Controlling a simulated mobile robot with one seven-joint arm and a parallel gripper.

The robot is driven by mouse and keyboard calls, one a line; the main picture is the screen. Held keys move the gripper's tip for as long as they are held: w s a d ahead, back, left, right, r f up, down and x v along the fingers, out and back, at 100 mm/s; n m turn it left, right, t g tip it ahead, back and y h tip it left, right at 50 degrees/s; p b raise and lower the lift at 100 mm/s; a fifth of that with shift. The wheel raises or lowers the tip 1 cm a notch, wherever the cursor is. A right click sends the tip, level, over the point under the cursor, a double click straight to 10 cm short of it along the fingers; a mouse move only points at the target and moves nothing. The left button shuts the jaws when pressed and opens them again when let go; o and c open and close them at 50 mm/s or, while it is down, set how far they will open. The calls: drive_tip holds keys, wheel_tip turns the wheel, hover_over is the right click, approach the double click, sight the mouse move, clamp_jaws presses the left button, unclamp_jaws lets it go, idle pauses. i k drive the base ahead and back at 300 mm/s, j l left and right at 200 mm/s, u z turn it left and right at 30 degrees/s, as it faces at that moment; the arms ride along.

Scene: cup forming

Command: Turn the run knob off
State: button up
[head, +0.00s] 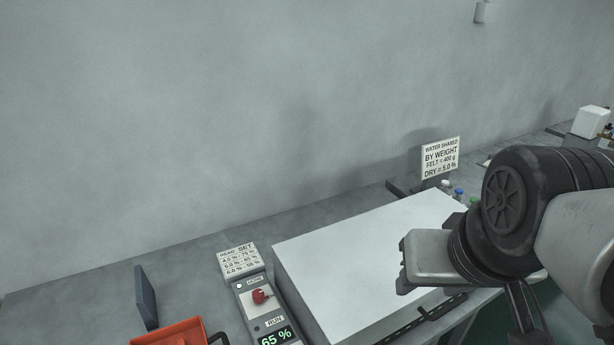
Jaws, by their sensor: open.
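A red knob (260,296) sits on a narrow grey control panel (246,305) at the lower middle of the head view. A RUN label (274,322) is below the knob, and a smaller label is above it. The knob is too small for me to tell its setting. A green display (276,339) reads 65 % at the bottom edge, partly cut off. My gripper (404,263) is to the right of the knob, clear of it, and appears in front of a large white box. It is open, with nothing seen in it; its fingers are hard to make out.
The large white box (350,255) stands right beside the panel. A card with set values (240,260) is behind the panel. A red tray (170,332) and a dark upright plate (146,298) are to the left. A sign (440,158) and small bottles (459,193) stand farther back.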

sight(258, 297)
drive_tip(key=u, duration=1.05)
